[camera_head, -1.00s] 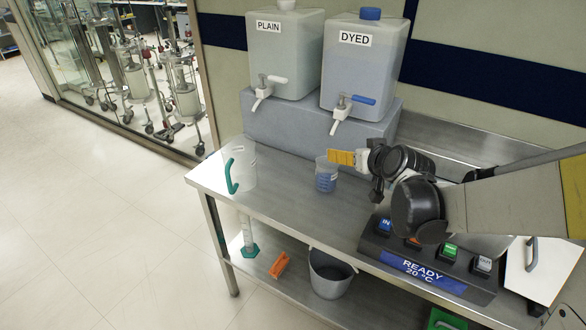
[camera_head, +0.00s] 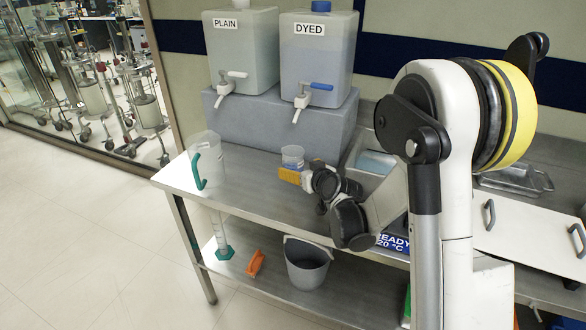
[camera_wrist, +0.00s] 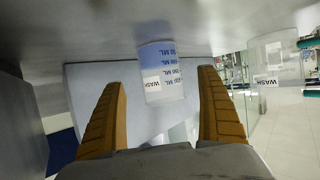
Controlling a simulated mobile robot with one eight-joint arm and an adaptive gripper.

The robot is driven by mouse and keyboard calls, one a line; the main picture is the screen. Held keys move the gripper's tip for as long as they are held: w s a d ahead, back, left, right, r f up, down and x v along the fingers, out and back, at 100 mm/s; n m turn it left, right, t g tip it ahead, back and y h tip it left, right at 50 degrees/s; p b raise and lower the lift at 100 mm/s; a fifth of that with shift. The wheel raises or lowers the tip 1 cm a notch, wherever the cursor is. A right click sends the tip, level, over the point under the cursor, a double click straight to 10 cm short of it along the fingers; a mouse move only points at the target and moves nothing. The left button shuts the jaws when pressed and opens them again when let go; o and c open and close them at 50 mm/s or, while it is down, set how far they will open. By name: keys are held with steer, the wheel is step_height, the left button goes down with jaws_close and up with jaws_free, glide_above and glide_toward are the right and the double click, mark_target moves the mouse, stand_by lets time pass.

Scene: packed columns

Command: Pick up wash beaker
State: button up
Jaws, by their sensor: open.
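The wash beaker, small and clear with blue scale marks and a white WASH label, stands on the steel bench below the DYED tank (camera_head: 292,155). In the wrist view, which is upside down, the wash beaker (camera_wrist: 165,65) shows between my two yellow fingers. My gripper (camera_head: 289,175) is just in front of the beaker in the head view and hides its lower part. The fingers are spread and empty in the wrist view (camera_wrist: 162,80); they do not appear to touch the beaker.
A larger clear jug with a teal handle (camera_head: 208,150) stands left on the bench (camera_head: 245,190); its label also reads WASH in the wrist view. PLAIN (camera_head: 243,55) and DYED (camera_head: 318,60) tanks sit on a grey block (camera_head: 270,118) behind. A grey bucket (camera_head: 307,268) is below.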

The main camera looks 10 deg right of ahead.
steer(key=b+x, duration=0.2)
steer(key=x, duration=0.4)
steer(key=shift+s, duration=0.1)
steer(key=c, duration=1.3)
steer(key=shift+r, duration=0.15)
